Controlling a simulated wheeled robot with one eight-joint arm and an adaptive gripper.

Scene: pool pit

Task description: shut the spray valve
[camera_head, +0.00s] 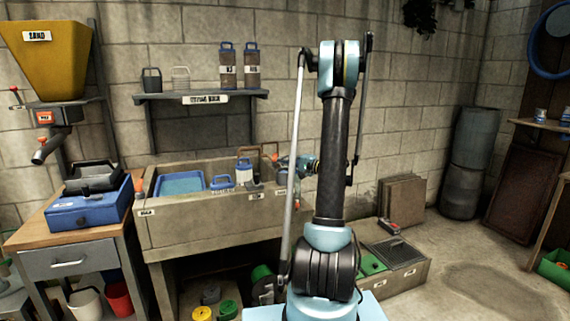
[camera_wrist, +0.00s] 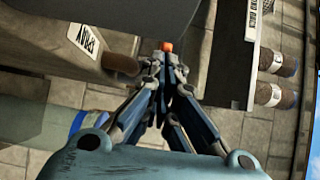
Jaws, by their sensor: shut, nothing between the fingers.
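A sign that seems to read "SPRAY" (camera_wrist: 88,38) is on a grey-brown block at upper left in the wrist view. A small orange piece (camera_wrist: 167,46) shows right at my fingertips; it may be the spray valve's handle, but its body and lever position are hidden. My gripper (camera_wrist: 160,62) is shut with nothing between its fingers. In the head view my gripper (camera_head: 285,162) is at the right end of the stone sink (camera_head: 195,232), partly behind my arm. I cannot tell whether the fingertips touch the orange piece.
A wall shelf (camera_head: 205,96) with bottles and small containers hangs above the sink. A blue tray (camera_head: 180,183) and bottles sit in the sink. A yellow sand hopper (camera_head: 50,60) and blue case (camera_head: 90,212) are at left. Open floor (camera_head: 490,290) lies at right.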

